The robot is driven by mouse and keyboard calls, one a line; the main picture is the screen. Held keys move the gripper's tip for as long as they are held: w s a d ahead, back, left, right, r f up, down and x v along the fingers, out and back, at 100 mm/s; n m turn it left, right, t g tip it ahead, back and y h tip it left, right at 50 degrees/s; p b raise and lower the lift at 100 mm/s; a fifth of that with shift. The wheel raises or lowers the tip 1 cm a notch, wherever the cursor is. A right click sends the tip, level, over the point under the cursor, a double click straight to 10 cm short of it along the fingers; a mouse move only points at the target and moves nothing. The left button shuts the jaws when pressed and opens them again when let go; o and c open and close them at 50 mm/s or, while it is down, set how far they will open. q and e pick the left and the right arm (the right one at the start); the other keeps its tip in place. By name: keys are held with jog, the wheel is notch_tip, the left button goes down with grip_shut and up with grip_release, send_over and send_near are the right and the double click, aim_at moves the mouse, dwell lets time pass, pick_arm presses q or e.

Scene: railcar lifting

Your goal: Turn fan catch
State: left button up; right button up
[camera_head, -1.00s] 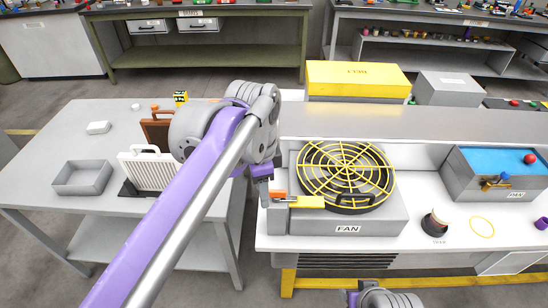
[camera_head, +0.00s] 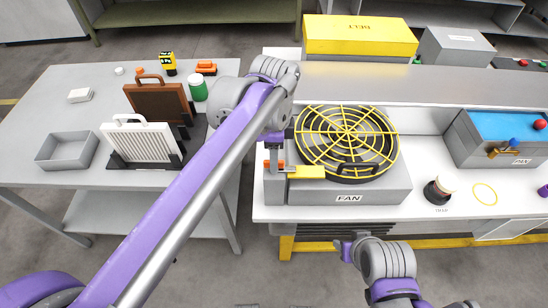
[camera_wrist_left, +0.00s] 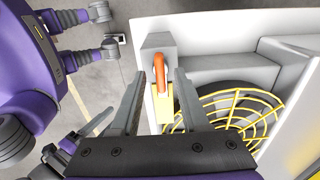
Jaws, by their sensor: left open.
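The fan unit (camera_head: 340,198) is a grey box labelled FAN with a round yellow grille (camera_head: 348,140) on top. Its catch has a yellow bar (camera_head: 307,172) lying across the grille's left edge and an orange part at its left end. My left gripper (camera_head: 274,158) points down at the orange end. In the left wrist view the open fingers stand on either side of the catch (camera_wrist_left: 160,85), with gaps visible. Contact cannot be told. At the lower right, my right arm's purple end part (camera_head: 344,249) shows, but its fingers cannot be made out.
A yellow BELT box (camera_head: 360,36) stands behind the fan unit. A blue-topped PAN box (camera_head: 505,135) and a dark round part (camera_head: 437,192) are to the right. The left table holds a grey tray (camera_head: 68,150), a white filter (camera_head: 145,143) and a brown one (camera_head: 158,103).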

pick_arm(q)
jog(key=shift+f, duration=0.4)
grip_shut()
